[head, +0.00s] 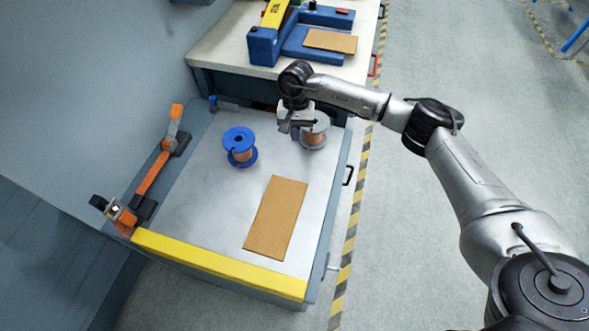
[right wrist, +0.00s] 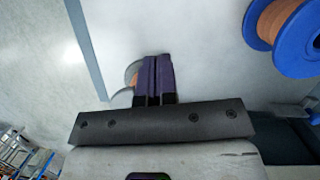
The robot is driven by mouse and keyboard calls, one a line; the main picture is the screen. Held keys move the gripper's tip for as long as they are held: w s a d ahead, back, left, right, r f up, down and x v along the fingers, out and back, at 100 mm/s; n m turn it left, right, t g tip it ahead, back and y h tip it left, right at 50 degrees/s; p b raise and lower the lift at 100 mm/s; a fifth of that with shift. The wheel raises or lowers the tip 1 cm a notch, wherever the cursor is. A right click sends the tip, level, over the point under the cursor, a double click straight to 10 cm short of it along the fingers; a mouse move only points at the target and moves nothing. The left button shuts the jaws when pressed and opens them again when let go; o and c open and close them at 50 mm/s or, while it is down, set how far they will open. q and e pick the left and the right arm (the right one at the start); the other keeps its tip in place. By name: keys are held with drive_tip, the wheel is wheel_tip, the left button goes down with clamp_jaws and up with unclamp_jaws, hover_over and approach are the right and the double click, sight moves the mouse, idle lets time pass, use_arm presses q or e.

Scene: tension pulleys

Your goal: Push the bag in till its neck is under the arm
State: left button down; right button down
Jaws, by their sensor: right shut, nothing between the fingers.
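A flat brown rectangle, which may be the bag (head: 330,40), lies on a blue machine (head: 265,46) on the back table. The machine has a yellow arm (head: 275,12); the top edge of the picture cuts it off. A second flat brown piece (head: 275,217) lies on the near grey tabletop. I cannot tell which end of either is the neck. My right gripper (head: 296,128) points down over the far right of the near table, beside a grey spool (head: 318,137), apart from both brown pieces. Its dark purple fingers (right wrist: 157,62) are shut and empty.
A blue spool (head: 239,147) stands left of my right gripper and also shows in the right wrist view (right wrist: 290,45). An orange lever (head: 152,172) runs along the left edge. A yellow bar (head: 220,265) edges the front.

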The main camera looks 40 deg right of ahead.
sight(294, 188)
drive_tip(key=shift+n, duration=0.3)
drive_tip(key=b+x, duration=0.2)
drive_tip(key=x, duration=0.7)
drive_tip(key=shift+a+f+b, duration=0.15)
drive_tip(key=shift+f+b, duration=0.1)
drive_tip(key=shift+b, duration=0.1)
drive_tip(key=shift+s+a+f, duration=0.25)
drive_tip(key=shift+s+a, duration=0.85)
drive_tip(key=shift+s, duration=0.05)
drive_tip(key=shift+s+a, duration=0.3)
drive_tip(key=shift+s, duration=0.05)
drive_tip(key=shift+s+a+r, duration=0.15)
drive_tip(key=shift+s+a, duration=0.1)
drive_tip(key=shift+s, duration=0.05)
drive_tip(key=shift+s+a+p, duration=0.35)
drive_tip(key=shift+s+a, duration=0.55)
drive_tip(key=shift+a, duration=0.05)
drive_tip(key=shift+s+a, duration=0.3)
drive_tip(key=shift+s, duration=0.05)
